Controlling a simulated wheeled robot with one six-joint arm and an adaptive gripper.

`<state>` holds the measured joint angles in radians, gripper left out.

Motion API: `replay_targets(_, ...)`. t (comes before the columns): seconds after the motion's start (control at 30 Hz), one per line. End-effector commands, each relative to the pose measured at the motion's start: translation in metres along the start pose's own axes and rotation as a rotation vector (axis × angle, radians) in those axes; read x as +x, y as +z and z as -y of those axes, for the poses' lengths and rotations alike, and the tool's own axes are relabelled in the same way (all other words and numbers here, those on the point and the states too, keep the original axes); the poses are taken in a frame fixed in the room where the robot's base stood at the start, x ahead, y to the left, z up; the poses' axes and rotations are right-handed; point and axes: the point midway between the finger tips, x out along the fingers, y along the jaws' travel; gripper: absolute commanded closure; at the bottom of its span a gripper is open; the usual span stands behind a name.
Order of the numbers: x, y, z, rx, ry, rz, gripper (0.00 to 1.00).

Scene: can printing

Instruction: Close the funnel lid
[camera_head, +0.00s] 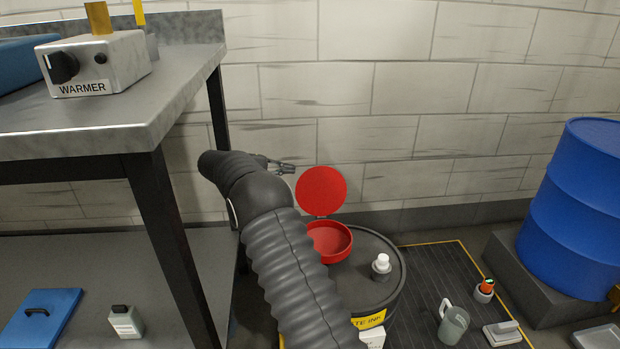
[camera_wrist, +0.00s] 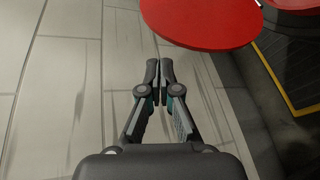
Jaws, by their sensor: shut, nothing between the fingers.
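The red funnel lid (camera_head: 321,191) stands open and upright at the back of the red funnel (camera_head: 333,243). The funnel sits on top of a dark drum (camera_head: 373,254) with a yellow label; my arm hides part of the funnel and drum. My gripper (camera_head: 292,168) is shut and empty, just left of the lid's upper part in the head view. In the wrist view the lid (camera_wrist: 205,22) is at the top, beyond and right of the fingertips of my gripper (camera_wrist: 159,64). I see no clear contact between them.
A steel table (camera_head: 130,120) with a warmer box (camera_head: 98,62) stands at left. A brick wall (camera_head: 420,90) is close behind. A blue barrel (camera_head: 577,210) stands at right. A jug (camera_head: 453,325) and small items are on the dark mat (camera_head: 425,275).

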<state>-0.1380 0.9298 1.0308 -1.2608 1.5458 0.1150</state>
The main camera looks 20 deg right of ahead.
Motion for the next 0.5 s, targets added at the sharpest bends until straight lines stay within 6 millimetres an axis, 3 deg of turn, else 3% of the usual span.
replay_targets(0.03,0.002,-0.013,0.011,-0.007,0.037,0.012,1.00)
replay_targets(0.2,0.006,-0.038,0.030,-0.012,0.135,0.042,1.00)
replay_targets(0.5,0.015,-0.048,0.040,-0.012,0.187,0.057,1.00)
